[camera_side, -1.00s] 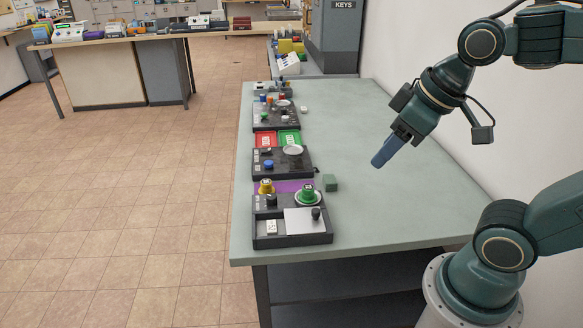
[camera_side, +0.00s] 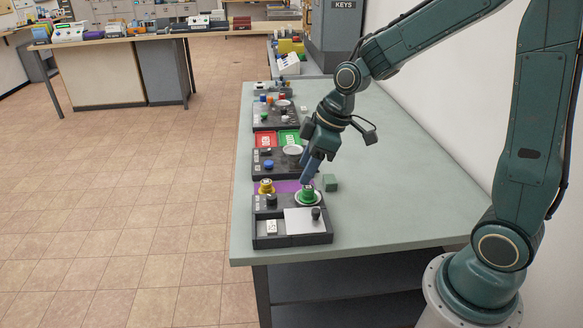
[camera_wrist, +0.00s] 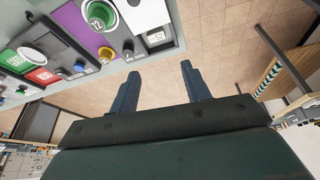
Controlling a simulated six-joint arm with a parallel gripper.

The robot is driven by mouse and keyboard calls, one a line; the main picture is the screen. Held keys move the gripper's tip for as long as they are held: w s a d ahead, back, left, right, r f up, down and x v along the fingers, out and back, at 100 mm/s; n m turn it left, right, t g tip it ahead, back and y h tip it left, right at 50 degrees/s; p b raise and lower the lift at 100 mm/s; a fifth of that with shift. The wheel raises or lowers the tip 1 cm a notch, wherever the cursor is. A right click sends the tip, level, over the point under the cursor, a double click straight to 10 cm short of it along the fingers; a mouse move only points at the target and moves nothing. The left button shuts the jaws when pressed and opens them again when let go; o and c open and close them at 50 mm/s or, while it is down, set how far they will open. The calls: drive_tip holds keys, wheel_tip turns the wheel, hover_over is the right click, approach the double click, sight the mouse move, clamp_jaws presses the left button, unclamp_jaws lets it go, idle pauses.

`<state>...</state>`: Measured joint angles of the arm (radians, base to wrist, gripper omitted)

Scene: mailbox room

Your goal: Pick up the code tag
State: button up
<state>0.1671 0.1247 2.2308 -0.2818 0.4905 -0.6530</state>
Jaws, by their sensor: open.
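A small white tag with dark marks, which looks like the code tag (camera_side: 272,227), lies in a compartment at the front left of the nearest dark tray (camera_side: 262,241). In the wrist view the tag (camera_wrist: 157,37) lies beyond my fingertips, near the tray's edge. My gripper (camera_side: 306,180) points down at the far side of the tray, close to the green knob-like piece (camera_side: 308,191) in the picture. Its fingers (camera_wrist: 160,71) are apart with nothing between them. The gap between fingertips and tray is hard to judge.

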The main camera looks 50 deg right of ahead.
drive_tip(key=w+f+n+y, duration=0.1)
drive_tip(key=w+f, duration=0.2)
drive_tip(key=f, duration=0.3)
drive_tip(key=shift+w+d, duration=0.15)
drive_tip(key=shift+w, duration=0.15)
hover_over(273, 225)
drive_tip(key=s+d, duration=0.2)
drive_tip(key=shift+w+a+f, duration=0.1)
drive_tip(key=shift+f, duration=1.85)
drive_tip(key=shift+a+f, duration=0.1)
drive_tip(key=shift+f, duration=1.85)
drive_tip(key=shift+x, duration=2.6)
drive_tip(key=shift+d+f, duration=0.1)
drive_tip(key=c, duration=0.6)
